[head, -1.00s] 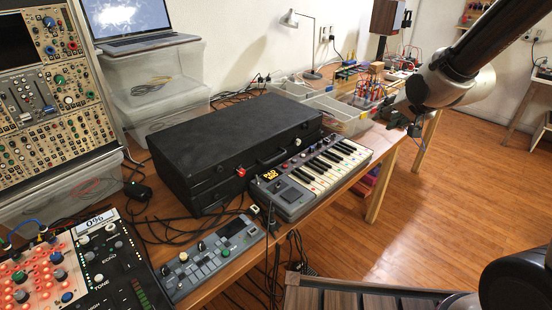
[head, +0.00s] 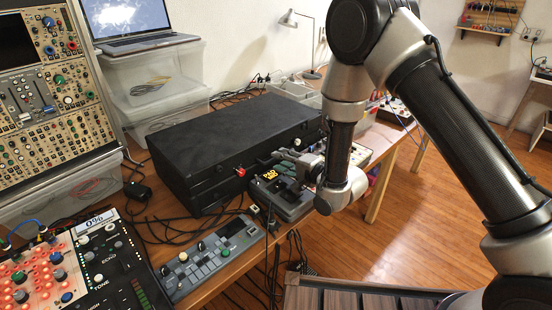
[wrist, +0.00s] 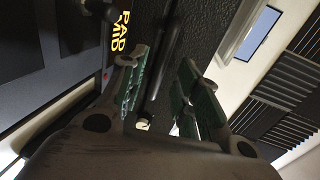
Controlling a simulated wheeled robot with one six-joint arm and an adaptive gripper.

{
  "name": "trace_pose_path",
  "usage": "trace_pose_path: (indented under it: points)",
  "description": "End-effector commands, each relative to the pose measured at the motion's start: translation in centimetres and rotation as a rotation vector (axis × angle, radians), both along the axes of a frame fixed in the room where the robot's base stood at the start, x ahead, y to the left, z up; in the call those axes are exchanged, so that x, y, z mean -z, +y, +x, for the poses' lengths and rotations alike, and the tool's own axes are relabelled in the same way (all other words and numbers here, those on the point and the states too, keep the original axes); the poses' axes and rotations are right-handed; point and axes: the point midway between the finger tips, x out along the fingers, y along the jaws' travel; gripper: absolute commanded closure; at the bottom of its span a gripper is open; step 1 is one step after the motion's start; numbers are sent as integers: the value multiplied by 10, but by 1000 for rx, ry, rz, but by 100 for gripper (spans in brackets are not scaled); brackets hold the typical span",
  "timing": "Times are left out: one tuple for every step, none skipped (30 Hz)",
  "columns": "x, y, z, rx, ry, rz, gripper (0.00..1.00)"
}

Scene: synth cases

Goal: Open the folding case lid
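The black folding case (head: 225,135) lies shut on the wooden table, its lid down; its dark textured side also shows in the wrist view (wrist: 185,25). My gripper (head: 287,158) is at the case's front right, by the handle area, above the small keyboard. In the wrist view my gripper (wrist: 162,95) has its two green-padded fingers apart, with a dark handle-like bar between or just beyond them. I cannot tell whether either finger touches it. My arm and gripper hide part of the case's front.
A small grey controller (head: 215,255) lies nearer. Clear plastic boxes (head: 160,95) with a laptop (head: 135,30) stand behind left. Loose cables lie around the case.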

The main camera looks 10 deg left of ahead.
Motion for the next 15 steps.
trace_pose_path:
  points:
    - [2,7,5,-1,-2,1,68]
    - [3,10,8,0,-1,0,68]
    - [4,15,11,0,-1,0,68]
    - [4,17,14,0,-2,1,68]
    - [5,20,15,0,0,0,68]
    - [5,22,17,1,0,0,68]
    - [6,24,19,1,0,0,68]
    - [6,25,20,1,0,0,68]
    - [6,26,21,1,0,0,68]
    - [7,27,21,1,0,0,68]
    - [7,27,21,1,0,-1,68]
    - [7,27,21,1,0,-1,68]
    - [7,27,21,1,0,-1,68]
    - [7,27,21,1,0,-1,68]
    - [7,27,21,1,0,-1,68]
